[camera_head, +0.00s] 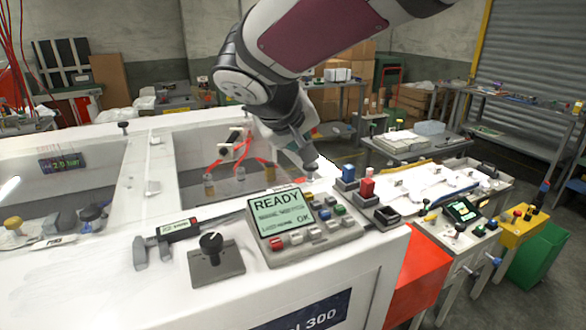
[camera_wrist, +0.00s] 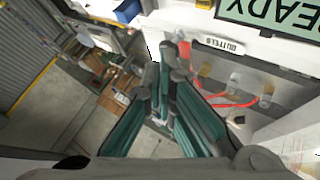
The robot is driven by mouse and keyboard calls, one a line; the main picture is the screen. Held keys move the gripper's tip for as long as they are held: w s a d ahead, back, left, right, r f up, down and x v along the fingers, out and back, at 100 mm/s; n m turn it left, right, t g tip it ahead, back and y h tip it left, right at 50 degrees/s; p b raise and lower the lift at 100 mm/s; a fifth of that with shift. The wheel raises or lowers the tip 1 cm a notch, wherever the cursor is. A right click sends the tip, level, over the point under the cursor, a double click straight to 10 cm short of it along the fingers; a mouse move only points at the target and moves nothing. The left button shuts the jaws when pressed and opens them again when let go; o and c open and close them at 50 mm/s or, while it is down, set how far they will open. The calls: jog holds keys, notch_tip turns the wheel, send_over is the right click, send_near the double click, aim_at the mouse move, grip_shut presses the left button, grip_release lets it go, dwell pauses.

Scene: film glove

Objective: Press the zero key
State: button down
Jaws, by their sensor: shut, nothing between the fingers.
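A grey console (camera_head: 305,228) with a lit display (camera_head: 282,212) reading READY stands on the white bench top. Key labels are too small to read, so I cannot tell which is the zero key. My gripper (camera_head: 312,167) is above and behind the console, apart from it. In the wrist view my gripper (camera_wrist: 172,55) has its fingers together and empty, with the display (camera_wrist: 275,14) at the upper right.
Red tubing (camera_head: 238,155) hangs in the recess behind. A white label plate (camera_wrist: 220,44) is near my fingertips in the wrist view.

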jog(key=b, duration=0.3)
send_over(304, 194)
jog(key=f, duration=0.5)
jog(key=shift+w+f, duration=0.15)
jog(key=shift+w, duration=0.1)
jog(key=shift+s+f, duration=0.1)
jog(key=shift+f, duration=0.25)
jog(key=shift+f+b, duration=0.2)
jog(key=shift+b, duration=0.15)
dwell(0.4)
jog(key=shift+f, duration=0.2)
jog(key=shift+s+f+b, duration=0.15)
jog(key=shift+f+b, duration=0.65)
jog(key=shift+f, duration=0.05)
dwell(1.0)
jog(key=shift+a+r+p, duration=0.15)
jog(key=shift+r+p, duration=0.15)
jog(key=shift+r, duration=0.25)
jog(key=shift+a+r+p, duration=0.15)
jog(key=shift+r+p, duration=0.1)
jog(key=shift+r, duration=0.25)
jog(key=shift+d+r, duration=0.15)
